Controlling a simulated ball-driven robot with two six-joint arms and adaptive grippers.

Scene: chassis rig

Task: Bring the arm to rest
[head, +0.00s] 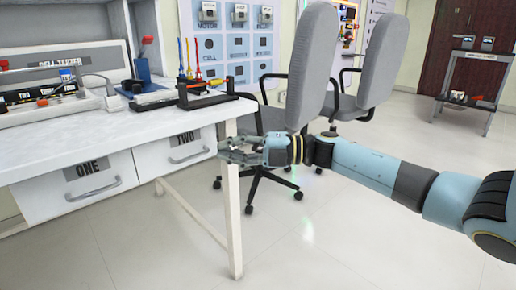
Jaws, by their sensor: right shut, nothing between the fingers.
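My right arm comes in from the right edge and reaches across to the middle of the head view. Its gripper (229,149) is shut and empty. It shows in front of the right end of the white workbench (150,128), near the bench's corner leg and the drawer marked TWO (187,146). Whether it touches the bench I cannot tell. My left gripper does not show.
Another drawer marked ONE (91,179) is closed. A cell tester (60,72) and several tools stand on the bench. Grey office chairs (312,65) stand behind my right arm. A small shelf (470,90) stands at the back right. Floor in front is clear.

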